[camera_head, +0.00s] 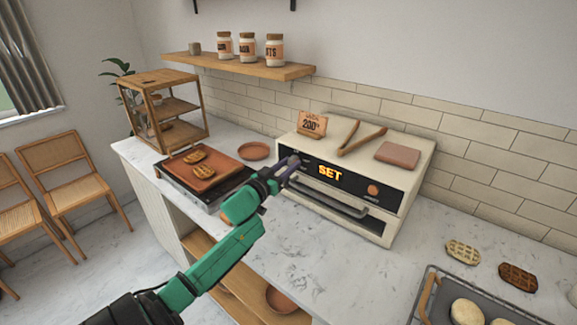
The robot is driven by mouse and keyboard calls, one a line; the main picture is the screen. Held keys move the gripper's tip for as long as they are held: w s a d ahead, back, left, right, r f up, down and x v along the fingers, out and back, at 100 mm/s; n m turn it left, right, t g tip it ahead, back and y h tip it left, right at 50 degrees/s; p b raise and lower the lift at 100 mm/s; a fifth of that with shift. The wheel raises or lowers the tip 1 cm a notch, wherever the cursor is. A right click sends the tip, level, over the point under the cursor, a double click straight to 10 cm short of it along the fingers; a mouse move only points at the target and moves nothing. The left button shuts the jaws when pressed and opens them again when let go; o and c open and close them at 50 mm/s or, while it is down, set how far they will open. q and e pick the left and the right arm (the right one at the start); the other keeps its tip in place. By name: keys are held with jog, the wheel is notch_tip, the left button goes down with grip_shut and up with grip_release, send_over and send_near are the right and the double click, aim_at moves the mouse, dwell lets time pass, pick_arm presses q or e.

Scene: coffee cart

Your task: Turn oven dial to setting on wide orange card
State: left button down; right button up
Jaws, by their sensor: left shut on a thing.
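The cream oven (410,178) stands on the marble counter against the tiled wall. Its dark front panel has a lit orange display (330,172) that reads SET. The orange card (312,124) stands on top of the oven at its left and appears to read 200. My left gripper (294,163) is at the left end of the panel, shut on the oven dial, which the fingers mostly hide. A round copper-coloured knob (373,190) shows at the right of the panel. My right gripper is not in view.
Tongs (362,137) and a folded brown cloth (397,155) lie on the oven. The oven handle (332,200) juts out below the panel. A griddle (205,178) with waffles and a small plate (254,151) are to the left. A tray (424,318) sits at right front.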

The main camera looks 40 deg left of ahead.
pick_arm(q)
jog(key=m, duration=0.4)
jog(key=shift+f+b, duration=0.1)
jog(key=shift+b, duration=0.2)
jog(key=m, duration=0.3)
jog(key=shift+m+h+b, duration=0.4)
jog(key=shift+f+m+g+h+b, duration=0.2)
jog(key=shift+m+b, duration=1.7)
jog(key=shift+m, duration=4.3)
jog(key=shift+m+g+h+b, duration=0.3)
jog(key=shift+m+b, duration=1.55)
jog(key=shift+m, duration=4.35)
